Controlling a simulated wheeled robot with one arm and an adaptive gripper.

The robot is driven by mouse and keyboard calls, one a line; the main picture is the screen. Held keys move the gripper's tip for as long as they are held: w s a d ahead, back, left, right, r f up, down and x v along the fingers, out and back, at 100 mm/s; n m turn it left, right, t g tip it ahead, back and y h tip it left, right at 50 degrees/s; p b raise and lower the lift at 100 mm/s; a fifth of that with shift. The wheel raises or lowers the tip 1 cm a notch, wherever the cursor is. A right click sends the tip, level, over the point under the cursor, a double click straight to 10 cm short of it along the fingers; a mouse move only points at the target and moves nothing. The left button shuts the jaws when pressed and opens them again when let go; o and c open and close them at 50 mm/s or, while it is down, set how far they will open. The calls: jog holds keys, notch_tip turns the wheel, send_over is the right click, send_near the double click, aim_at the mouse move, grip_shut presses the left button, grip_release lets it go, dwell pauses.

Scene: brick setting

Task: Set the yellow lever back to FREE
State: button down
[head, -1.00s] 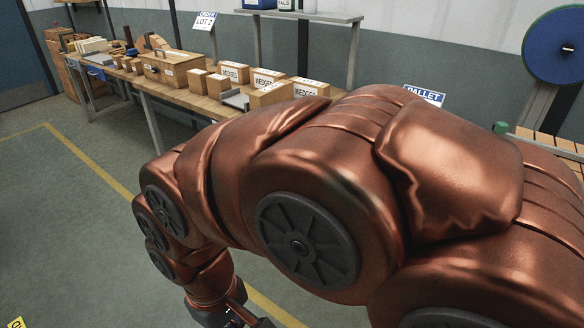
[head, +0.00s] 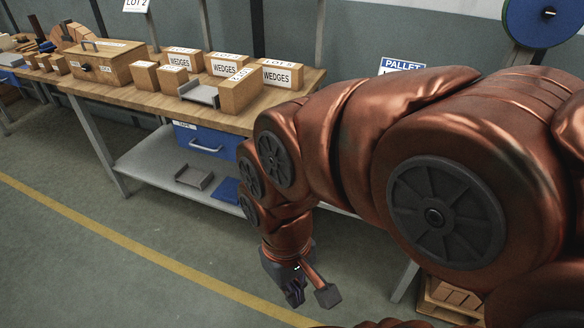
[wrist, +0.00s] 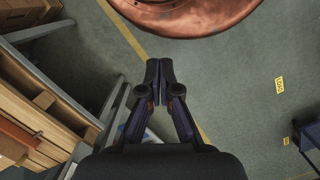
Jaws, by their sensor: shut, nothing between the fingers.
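No yellow lever and no FREE mark can be made out in either view. My gripper (head: 296,296) hangs low at the end of my arm in the head view, over the floor in front of the workbench. In the wrist view my gripper (wrist: 159,72) has its two dark fingers together at the tips, with nothing between them. My arm covers much of the right side of the head view.
The workbench (head: 140,99) holds wooden boxes (head: 235,92) labelled WEDGES. A blue drawer (head: 205,142) and a shelf are below. Wooden stacks (wrist: 35,110) stand left in the wrist view. Yellow tags (wrist: 279,85) and open floor (wrist: 225,85) lie right.

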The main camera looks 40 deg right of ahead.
jog(key=shift+a, duration=0.1)
jog(key=w+a+f+m+y+b, duration=0.2)
jog(key=w+a+m+y, duration=0.15)
jog(key=w, duration=0.25)
jog(key=w+a+f+m+y+b, duration=0.2)
jog(key=w+y, duration=0.2)
jog(key=w, duration=0.1)
jog(key=w+d+f+m+t+y+b, duration=0.1)
jog(key=w+d+m+t+y, duration=0.15)
jog(key=w, duration=0.35)
jog(key=w+d+f+m+t+y+b, duration=0.2)
jog(key=w+d+m, duration=0.1)
jog(key=w, duration=0.3)
jog(key=w+d+f+m+t+h+b, duration=0.1)
jog(key=w+d+f+m+t, duration=0.1)
jog(key=d, duration=0.8)
jog(key=w+d+f+m+t+h+b, duration=0.1)
jog(key=w+d+f+m+t, duration=0.2)
jog(key=d+m+t, duration=0.3)
jog(key=w+d+f+m+t+h+b, duration=0.1)
jog(key=d+f+m+t, duration=0.3)
jog(key=d, duration=1.1)
jog(key=shift+w+f+m+h, duration=0.3)
jog(key=shift+w+f+m, duration=0.35)
jog(key=shift+m, duration=0.45)
jog(key=shift+a, duration=0.1)
